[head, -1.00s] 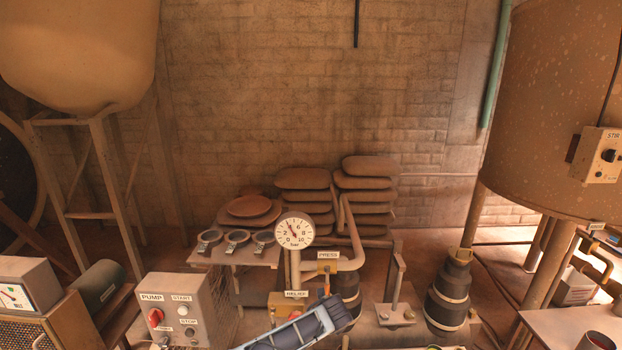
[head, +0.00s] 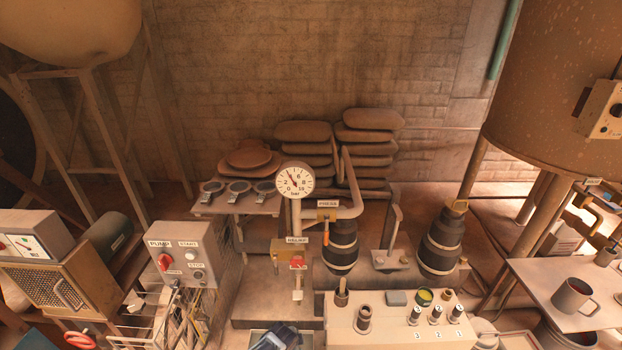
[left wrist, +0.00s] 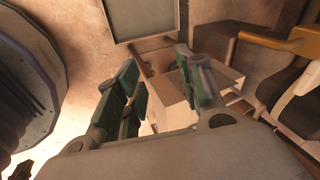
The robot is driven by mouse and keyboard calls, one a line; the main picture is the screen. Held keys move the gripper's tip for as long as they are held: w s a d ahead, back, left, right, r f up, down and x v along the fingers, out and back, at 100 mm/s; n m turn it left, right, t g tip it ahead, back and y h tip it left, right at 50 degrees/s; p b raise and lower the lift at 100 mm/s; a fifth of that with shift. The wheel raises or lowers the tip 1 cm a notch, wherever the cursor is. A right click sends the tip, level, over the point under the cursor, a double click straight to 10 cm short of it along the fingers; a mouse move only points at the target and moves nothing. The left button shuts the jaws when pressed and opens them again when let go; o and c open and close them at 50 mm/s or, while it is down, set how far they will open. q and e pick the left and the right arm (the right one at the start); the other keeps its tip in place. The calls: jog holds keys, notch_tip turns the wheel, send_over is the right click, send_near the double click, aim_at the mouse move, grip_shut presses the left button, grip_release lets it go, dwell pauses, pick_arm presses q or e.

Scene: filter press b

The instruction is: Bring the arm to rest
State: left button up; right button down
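My left gripper (left wrist: 158,75) shows in the left wrist view with its two green-padded fingers spread apart. Nothing is held between them. Pale box-like shapes show behind and between the fingers, apart from them as far as I can tell. In the head view, only a dark blue-grey piece that looks like part of my left arm shows at the bottom edge, in front of the press stand. My right arm and gripper are in neither view.
The pump box (head: 183,254) stands at left, the pressure gauge (head: 294,180) and red relief handle (head: 298,262) at centre. A cream bench block (head: 395,325) holds several small fittings. A mug (head: 574,296) stands on the right-hand table (head: 535,277).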

pick_arm(q)
jog(key=s+a+f+n+g, duration=0.1)
jog(key=s+a+f+n, duration=0.3)
jog(key=s, duration=1.1)
jog(key=s+a+f+n+g, duration=0.1)
jog(key=s+a+f+n, duration=0.4)
jog(key=s+a+f, duration=0.4)
jog(key=s+a+f+n+g+y, duration=0.1)
jog(key=s+a+f+n, duration=0.3)
jog(key=s, duration=1.9)
jog(key=a+f, duration=0.3)
jog(key=f, duration=0.1)
jog(key=shift+f+n, duration=0.3)
jog(key=shift+n, duration=0.1)
